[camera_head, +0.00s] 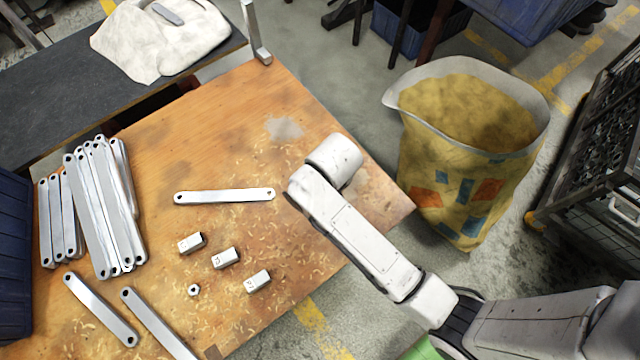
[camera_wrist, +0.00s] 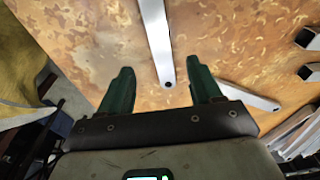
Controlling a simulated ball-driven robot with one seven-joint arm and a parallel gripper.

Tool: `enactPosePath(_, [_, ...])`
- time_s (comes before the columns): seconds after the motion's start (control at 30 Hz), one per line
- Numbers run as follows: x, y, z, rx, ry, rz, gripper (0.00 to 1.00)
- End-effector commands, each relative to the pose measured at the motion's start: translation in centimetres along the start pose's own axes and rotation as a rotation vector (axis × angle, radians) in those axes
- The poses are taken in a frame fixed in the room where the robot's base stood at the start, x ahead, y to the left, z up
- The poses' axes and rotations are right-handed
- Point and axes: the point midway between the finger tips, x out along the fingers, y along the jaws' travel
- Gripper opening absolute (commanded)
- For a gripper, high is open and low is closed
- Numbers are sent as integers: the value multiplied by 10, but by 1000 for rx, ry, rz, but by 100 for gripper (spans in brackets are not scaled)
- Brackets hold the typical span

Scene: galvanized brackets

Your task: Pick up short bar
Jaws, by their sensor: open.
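Several flat grey metal bars with a hole at each end lie on the wooden table (camera_head: 300,100). One single bar (camera_head: 225,196) lies near its middle, left of my arm's end. Two more single bars lie at the front left, one whole (camera_head: 100,308) and one cut off by the frame (camera_head: 155,322). I cannot tell for sure which is the short bar. In the wrist view my gripper (camera_wrist: 163,88) is open and empty, and a bar (camera_wrist: 157,40) points in between its green fingers. Another bar (camera_wrist: 248,95) lies to the right, partly behind a finger. My fingers are hidden in the head view.
A bundle of long bars (camera_head: 100,205) and a shorter bundle (camera_head: 60,220) lie at the table's left. Three small metal blocks (camera_head: 225,258) and a nut (camera_head: 194,290) lie in front of the middle bar. A yellow sack (camera_head: 440,180) stands right of the table.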

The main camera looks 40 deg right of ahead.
Motion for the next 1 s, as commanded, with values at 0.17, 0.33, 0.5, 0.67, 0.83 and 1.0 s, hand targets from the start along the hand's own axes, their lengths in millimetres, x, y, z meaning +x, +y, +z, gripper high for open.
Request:
enactPosePath(0.17, [26,0,1,1,-2,1,64])
enactPosePath(0.33, [36,0,0,1,-1,0,64])
enactPosePath(0.5, [61,0,0,1,-2,1,64])
enactPosePath(0.67, [79,0,-1,1,0,0,64])
enactPosePath(0.83, [83,0,-1,1,0,0,64])
enactPosePath(1.0, [82,0,-1,1,0,0,62])
